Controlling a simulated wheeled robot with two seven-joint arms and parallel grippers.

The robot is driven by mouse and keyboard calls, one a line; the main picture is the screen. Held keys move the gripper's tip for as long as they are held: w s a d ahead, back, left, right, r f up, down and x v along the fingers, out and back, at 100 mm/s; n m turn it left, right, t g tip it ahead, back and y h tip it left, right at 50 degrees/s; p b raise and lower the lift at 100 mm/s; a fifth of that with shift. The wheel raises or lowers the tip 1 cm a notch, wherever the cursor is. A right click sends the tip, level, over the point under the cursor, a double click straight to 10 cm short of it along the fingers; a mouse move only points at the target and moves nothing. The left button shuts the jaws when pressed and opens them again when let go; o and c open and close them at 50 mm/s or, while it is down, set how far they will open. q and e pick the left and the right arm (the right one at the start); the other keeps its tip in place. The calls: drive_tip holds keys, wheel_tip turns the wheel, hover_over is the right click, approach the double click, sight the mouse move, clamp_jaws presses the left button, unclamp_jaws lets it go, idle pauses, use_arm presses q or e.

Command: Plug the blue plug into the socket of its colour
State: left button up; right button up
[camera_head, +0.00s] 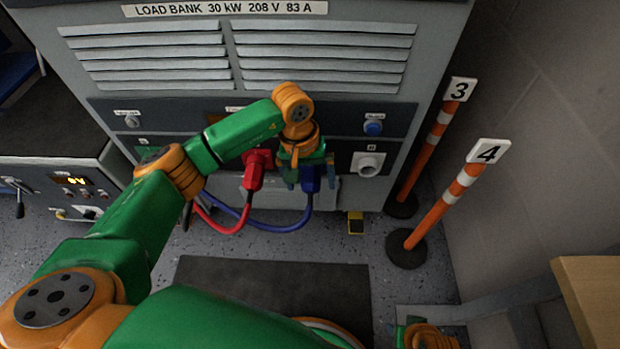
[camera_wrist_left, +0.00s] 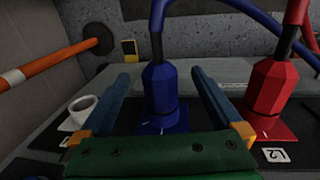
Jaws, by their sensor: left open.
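The blue plug (camera_head: 311,178) is on the load bank's lower panel, with its blue cable hanging below. In the left wrist view the blue plug (camera_wrist_left: 161,88) stands straight on a blue socket plate (camera_wrist_left: 150,128) and appears seated in it. My left gripper (camera_head: 310,183) is open around the blue plug. In the left wrist view one finger of my left gripper (camera_wrist_left: 160,80) is on each side of the plug, with gaps visible. The socket opening is hidden by the plug. A small part of my right arm shows at the bottom right; its jaws are not visible.
A red plug (camera_head: 257,168) with a red cable sits beside the blue one. A white round socket (camera_head: 368,163) is on the other side. Orange posts marked 3 (camera_head: 427,145) and 4 (camera_head: 450,205) stand right. A dark mat (camera_head: 275,285) lies on the floor.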

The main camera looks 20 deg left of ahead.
use_arm(q)
drive_tip(key=shift+s+a+r+p, duration=0.1)
drive_tip(key=shift+a+r+p, duration=0.15)
drive_tip(key=shift+r+p, duration=1.3)
drive_tip(key=shift+a+r+p, duration=0.2)
drive_tip(key=shift+r+p, duration=0.85)
drive_tip(key=shift+r, duration=0.95)
